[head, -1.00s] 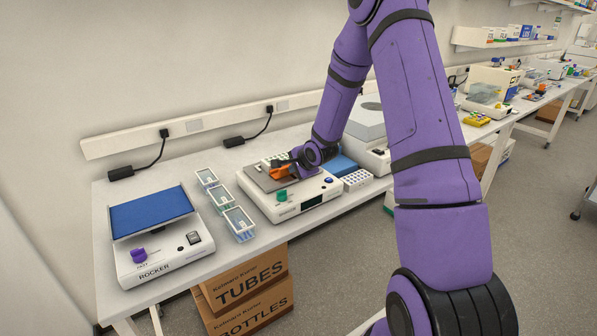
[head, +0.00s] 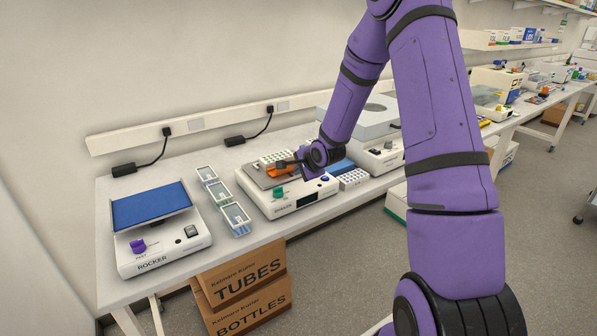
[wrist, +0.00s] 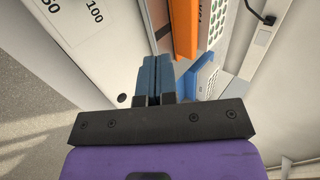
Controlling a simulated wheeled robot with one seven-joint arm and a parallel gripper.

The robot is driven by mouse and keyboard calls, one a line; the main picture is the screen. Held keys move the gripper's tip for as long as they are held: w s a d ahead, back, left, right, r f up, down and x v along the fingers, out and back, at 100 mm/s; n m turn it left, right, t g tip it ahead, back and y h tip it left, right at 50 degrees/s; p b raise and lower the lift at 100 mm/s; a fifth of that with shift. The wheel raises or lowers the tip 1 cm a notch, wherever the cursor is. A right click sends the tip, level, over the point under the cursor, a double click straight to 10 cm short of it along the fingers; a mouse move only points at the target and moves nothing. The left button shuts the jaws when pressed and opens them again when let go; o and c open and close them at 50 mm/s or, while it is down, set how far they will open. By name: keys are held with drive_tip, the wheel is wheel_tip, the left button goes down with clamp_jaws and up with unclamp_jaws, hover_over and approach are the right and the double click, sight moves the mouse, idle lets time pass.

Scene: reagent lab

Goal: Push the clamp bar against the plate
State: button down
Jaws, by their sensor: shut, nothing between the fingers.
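The clamp bar (head: 282,171) is orange and lies across the grey platform (head: 258,180) of the shaker (head: 295,203) with the green knob. The pale plate (head: 273,159) sits behind the bar. A gap between them cannot be judged in the head view. My gripper (head: 299,167) is low over the shaker at the bar's right end. In the wrist view, my shut, empty blue-grey fingers (wrist: 156,66) are left of the orange bar (wrist: 186,30), close to it. Contact cannot be told.
A rocker (head: 165,245) with a blue top stands on the bench left of the shaker. Several clear-lidded boxes (head: 236,219) stand between them. A white rack (head: 353,179) and a larger white device (head: 382,157) stand to the right.

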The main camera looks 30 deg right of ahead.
drive_tip(key=v, duration=0.8)
drive_tip(key=s+a+r+n+g+h, duration=0.1)
drive_tip(key=s+a+r+n, duration=0.25)
drive_tip(key=s+r, duration=0.35)
drive_tip(key=s+a+r+n+g+h, duration=0.1)
drive_tip(key=s+a+r+n+h, duration=0.15)
drive_tip(key=s+r+n, duration=0.45)
drive_tip(key=s+a+r+n+g+y, duration=0.1)
drive_tip(key=s+a+r+n, duration=0.2)
drive_tip(key=s, duration=0.6)
drive_tip(key=s+a+r+n+g+y, duration=0.1)
drive_tip(key=s+a+r+n, duration=0.3)
drive_tip(key=s, duration=0.6)
wheel_tip(320, 180, up, 2)
drive_tip(key=shift+a+r+y, duration=0.1)
drive_tip(key=shift+a+y, duration=0.4)
drive_tip(key=shift+y, duration=0.05)
